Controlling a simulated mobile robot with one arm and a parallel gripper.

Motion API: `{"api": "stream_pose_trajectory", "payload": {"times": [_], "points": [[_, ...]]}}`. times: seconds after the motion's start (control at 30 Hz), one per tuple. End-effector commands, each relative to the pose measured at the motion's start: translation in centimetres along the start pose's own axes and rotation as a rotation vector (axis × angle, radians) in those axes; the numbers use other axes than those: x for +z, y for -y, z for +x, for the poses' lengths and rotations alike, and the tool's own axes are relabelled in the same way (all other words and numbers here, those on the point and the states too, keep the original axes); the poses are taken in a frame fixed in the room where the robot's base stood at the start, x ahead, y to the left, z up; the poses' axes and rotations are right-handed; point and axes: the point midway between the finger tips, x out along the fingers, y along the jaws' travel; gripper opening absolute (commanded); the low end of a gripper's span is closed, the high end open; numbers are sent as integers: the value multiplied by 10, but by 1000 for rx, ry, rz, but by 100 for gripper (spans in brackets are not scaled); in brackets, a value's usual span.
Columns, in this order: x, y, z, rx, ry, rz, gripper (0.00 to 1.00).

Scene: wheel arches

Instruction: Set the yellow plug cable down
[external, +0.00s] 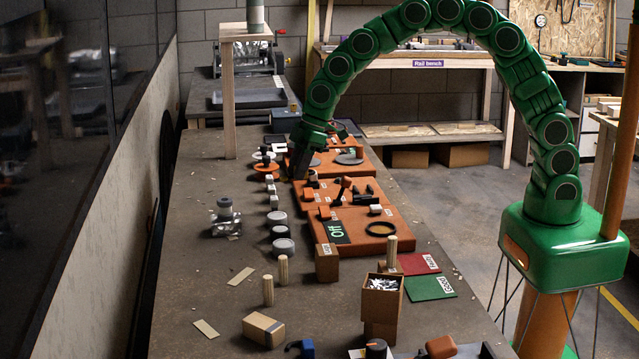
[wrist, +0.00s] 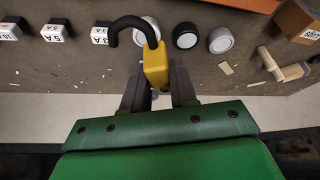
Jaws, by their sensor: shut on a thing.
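The yellow plug (wrist: 155,66) with its short, curved black cable (wrist: 130,24) shows in the wrist view. My gripper (wrist: 160,88) is shut on the yellow plug, with one dark finger on each side of it. The cable arches up from the plug and bends down to the left, close to a labelled block. I cannot tell whether the cable touches the bench. In the external view my gripper (external: 302,162) is low over the far part of the bench, by the orange boards. The plug cannot be made out there.
Labelled blocks (wrist: 55,30) and round discs, including a black-topped one (wrist: 186,36), line the bench (external: 195,260). Orange boards (external: 350,217) with fittings lie along the right. Cardboard boxes (external: 263,329) and wooden dowels stand nearer. The bench's left strip is mostly bare.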

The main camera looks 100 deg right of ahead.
Motion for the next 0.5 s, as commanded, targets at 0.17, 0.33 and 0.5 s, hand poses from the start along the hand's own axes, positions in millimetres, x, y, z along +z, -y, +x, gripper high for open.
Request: {"api": "stream_pose_trajectory", "payload": {"times": [0.17,0.33,0.5], "points": [[25,-52,-12,67,-1,158,0],[42,-84,-20,111,-1,261,0],[51,-99,-24,131,-2,313,0]]}}
